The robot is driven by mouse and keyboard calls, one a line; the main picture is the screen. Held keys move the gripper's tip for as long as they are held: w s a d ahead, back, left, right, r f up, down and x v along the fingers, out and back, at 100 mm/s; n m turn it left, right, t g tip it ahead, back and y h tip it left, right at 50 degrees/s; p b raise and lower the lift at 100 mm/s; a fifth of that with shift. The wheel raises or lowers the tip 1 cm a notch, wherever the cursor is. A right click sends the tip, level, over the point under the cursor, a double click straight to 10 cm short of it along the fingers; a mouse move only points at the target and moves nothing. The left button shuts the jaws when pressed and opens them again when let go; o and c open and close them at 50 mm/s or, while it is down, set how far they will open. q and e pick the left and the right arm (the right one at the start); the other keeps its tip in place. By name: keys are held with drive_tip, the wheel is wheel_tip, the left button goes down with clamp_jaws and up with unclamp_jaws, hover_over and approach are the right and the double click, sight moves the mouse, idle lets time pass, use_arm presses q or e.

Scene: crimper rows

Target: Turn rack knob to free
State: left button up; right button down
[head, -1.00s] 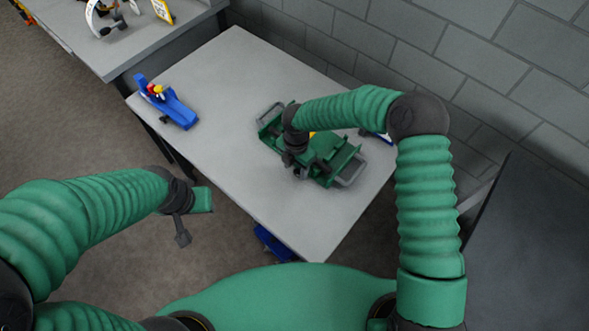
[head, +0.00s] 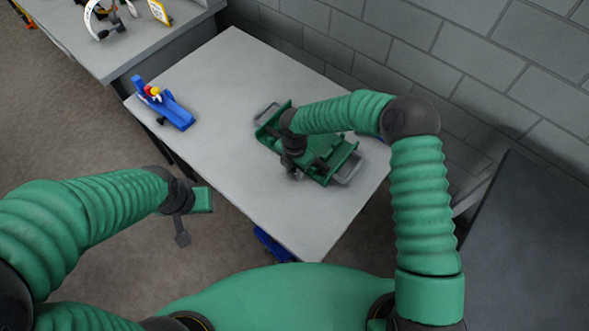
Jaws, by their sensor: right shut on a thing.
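The green rack (head: 338,168), with grey handles at its ends, lies on the light grey table (head: 235,75). My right gripper (head: 292,170) is down on the near-left side of the rack, shut on a small part there that I take for the rack knob. The gripper and wrist hide the knob, so its turn position cannot be told. My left gripper (head: 195,220) is empty, fingers spread apart, over the floor left of the table's near edge.
A blue device (head: 176,112) with red and yellow parts sits at the table's left edge. Another blue thing (head: 270,243) shows below the near edge. A second table (head: 150,45) stands at upper left. A brick wall (head: 420,60) closes the back. The table's near part is clear.

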drive_tip(key=shift+w, duration=0.1)
drive_tip(key=shift+a+f+g+h, duration=0.1)
drive_tip(key=shift+a+g+h, duration=0.05)
drive_tip(key=shift+g+h, duration=0.25)
drive_tip(key=g+h+b, duration=0.1)
drive_tip(key=b, duration=0.2)
drive_tip(key=a+f+g+h+b, duration=0.1)
drive_tip(key=b, duration=0.2)
drive_tip(key=shift+w+g+h, duration=0.15)
drive_tip(key=shift+g+h, duration=0.25)
drive_tip(key=shift+r+b, duration=0.2)
drive_tip(key=shift+b, duration=0.1)
drive_tip(key=shift+r+g+h, duration=0.25)
drive_tip(key=shift+g+h, duration=0.05)
drive_tip(key=c, duration=1.1)
unclamp_jaws()
drive_tip(key=shift+d, duration=0.1)
